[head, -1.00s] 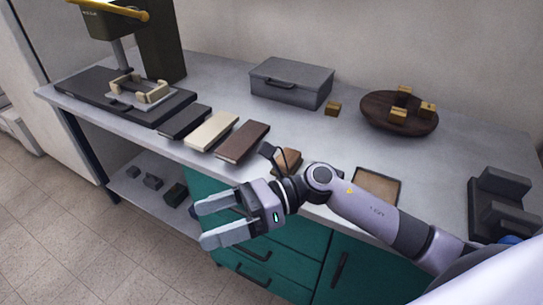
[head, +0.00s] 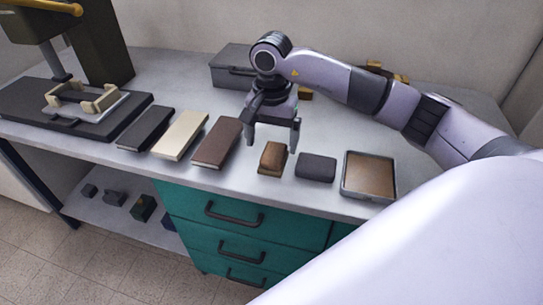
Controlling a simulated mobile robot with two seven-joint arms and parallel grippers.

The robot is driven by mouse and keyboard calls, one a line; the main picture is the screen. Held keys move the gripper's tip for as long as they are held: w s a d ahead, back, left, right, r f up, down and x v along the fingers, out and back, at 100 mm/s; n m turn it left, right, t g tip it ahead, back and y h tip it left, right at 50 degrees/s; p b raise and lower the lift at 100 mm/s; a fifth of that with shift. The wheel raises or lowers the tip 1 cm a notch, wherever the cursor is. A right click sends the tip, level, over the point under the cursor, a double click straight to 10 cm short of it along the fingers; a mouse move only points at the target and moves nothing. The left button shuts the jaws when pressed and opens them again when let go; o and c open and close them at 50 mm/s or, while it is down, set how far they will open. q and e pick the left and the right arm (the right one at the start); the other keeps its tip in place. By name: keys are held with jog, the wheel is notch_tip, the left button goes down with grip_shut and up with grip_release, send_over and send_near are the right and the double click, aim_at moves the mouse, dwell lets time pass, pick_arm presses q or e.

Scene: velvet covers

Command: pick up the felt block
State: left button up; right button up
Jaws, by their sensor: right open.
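The felt block (head: 316,167) looks to be the dark grey block with rounded edges, lying flat near the bench's front edge. A brown block (head: 271,158) lies just left of it, with a small gap between them. My right gripper (head: 273,140) points down with its fingers apart and nothing between them. In the head view its fingertips are just beyond the brown block and up-left of the grey block. I cannot tell its exact height. My left gripper is not in view.
A tray with a brown pad (head: 368,176) lies right of the grey block. Dark (head: 146,128), cream (head: 180,136) and brown (head: 217,143) covers lie to the left. A grey case (head: 231,68) stands behind, and a press (head: 98,40) stands at far left.

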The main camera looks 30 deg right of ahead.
aim_at(274, 151)
jog(key=shift+d+f, duration=0.15)
jog(key=shift+f, duration=1)
jog(key=shift+d+f, duration=0.15)
jog(key=shift+f, duration=1)
jog(key=c, duration=1.2)
jog(key=shift+o, duration=0.2)
notch_tip(274, 151, up, 20)
jog(key=p, duration=0.1)
jog(key=shift+p, duration=0.3)
jog(key=o, duration=0.5)
jog(key=c, duration=0.4)
